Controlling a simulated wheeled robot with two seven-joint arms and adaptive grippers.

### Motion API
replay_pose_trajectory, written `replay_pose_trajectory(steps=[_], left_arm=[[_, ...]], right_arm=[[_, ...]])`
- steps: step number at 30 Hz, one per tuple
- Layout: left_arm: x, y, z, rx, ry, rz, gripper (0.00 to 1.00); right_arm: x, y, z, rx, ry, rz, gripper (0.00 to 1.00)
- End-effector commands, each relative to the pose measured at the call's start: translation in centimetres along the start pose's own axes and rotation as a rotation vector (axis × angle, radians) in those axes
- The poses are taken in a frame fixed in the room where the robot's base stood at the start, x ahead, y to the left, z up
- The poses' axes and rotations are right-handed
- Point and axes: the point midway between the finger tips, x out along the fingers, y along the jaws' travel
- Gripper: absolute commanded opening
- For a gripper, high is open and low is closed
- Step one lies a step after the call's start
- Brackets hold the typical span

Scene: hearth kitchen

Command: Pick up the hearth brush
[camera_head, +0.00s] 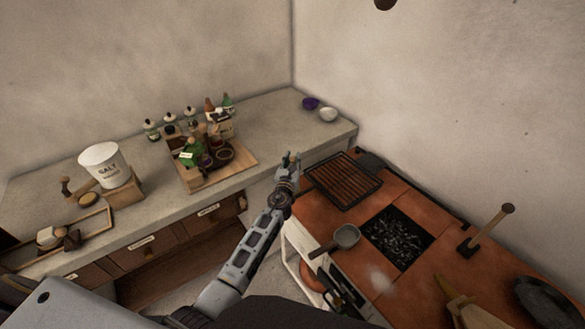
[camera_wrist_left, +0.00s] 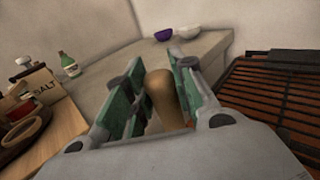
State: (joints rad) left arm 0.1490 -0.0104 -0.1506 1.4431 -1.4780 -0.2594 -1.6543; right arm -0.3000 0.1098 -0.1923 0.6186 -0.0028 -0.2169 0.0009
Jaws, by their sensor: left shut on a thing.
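My left gripper (camera_head: 290,162) is above the gap between the stone counter and the tiled hearth top in the head view. In the left wrist view its green-padded fingers (camera_wrist_left: 158,105) are shut around a rounded wooden handle, which I take to be the hearth brush (camera_wrist_left: 164,98). Only the handle end shows there; the brush's head is hidden, and the head view does not show the brush clearly. My right gripper is not in view.
A black grill rack (camera_head: 342,181) lies right of the gripper, with a small pan (camera_head: 346,236) and a coal bed (camera_head: 397,238) nearer. A wooden-handled tool (camera_head: 487,229) stands farther right.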

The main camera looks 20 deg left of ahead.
Motion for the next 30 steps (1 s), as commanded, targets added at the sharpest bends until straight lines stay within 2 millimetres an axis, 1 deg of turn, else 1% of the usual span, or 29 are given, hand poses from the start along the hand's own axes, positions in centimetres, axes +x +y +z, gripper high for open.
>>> replay_pose_trajectory(steps=[5, 11, 19, 26, 30], left_arm=[[0.0, 0.0, 0.6, 0.0, -0.001, 0.0, 0.01], [0.0, 0.0, 1.8, 0.0, -0.001, 0.0, 0.01], [0.0, 0.0, 4.3, 0.0, -0.003, 0.0, 0.01], [0.0, 0.0, 6.6, 0.0, -0.003, -0.001, 0.01], [0.0, 0.0, 7.9, 0.001, -0.002, 0.0, 0.01]], right_arm=[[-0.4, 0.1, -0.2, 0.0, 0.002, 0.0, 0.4], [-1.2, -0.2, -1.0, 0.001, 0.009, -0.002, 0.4], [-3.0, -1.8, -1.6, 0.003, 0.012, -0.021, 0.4], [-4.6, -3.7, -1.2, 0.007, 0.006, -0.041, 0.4], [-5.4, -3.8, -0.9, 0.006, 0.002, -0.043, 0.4]])
